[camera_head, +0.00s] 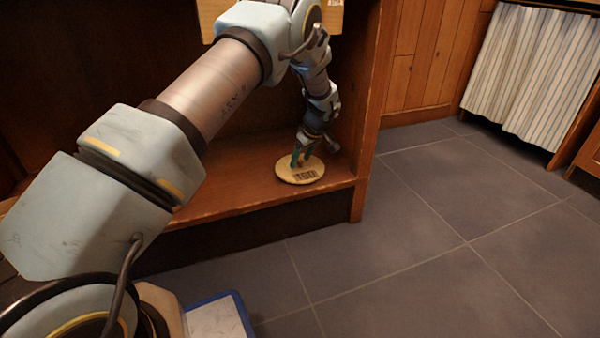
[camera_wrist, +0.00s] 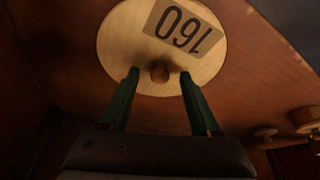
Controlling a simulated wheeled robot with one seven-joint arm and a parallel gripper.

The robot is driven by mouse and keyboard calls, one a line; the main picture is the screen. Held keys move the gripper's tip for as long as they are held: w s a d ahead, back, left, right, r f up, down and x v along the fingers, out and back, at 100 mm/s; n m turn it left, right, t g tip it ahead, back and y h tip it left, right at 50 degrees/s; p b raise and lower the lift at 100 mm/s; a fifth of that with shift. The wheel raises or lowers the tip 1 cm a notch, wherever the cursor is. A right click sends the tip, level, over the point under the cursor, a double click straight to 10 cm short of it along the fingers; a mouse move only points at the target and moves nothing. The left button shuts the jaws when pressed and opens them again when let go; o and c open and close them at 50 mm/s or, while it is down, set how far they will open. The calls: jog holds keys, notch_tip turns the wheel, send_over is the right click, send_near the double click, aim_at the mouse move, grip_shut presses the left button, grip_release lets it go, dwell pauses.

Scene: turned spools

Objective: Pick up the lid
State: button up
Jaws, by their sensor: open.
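The lid (camera_head: 300,173) is a round, pale wooden disc with a dark number label, lying flat on the low wooden shelf. In the wrist view the lid (camera_wrist: 115,40) fills the upper middle, with "160" upside down on its label and a small brown knob (camera_wrist: 159,71) near its lower edge. My gripper (camera_head: 303,160) is right over the lid. In the wrist view its two green fingers (camera_wrist: 159,76) are open, one on each side of the knob, with a gap to it. I cannot tell how high the fingertips are above the lid.
The wooden shelf (camera_head: 240,183) has an upright side panel (camera_head: 367,110) just right of the lid. Small round wooden things (camera_wrist: 304,116) show at the right of the wrist view. The tiled floor (camera_head: 430,240) is open. A striped curtain (camera_head: 530,75) hangs at the far right.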

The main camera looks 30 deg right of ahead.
grip_shut()
dwell(0.4)
jog(key=shift+r, duration=0.1)
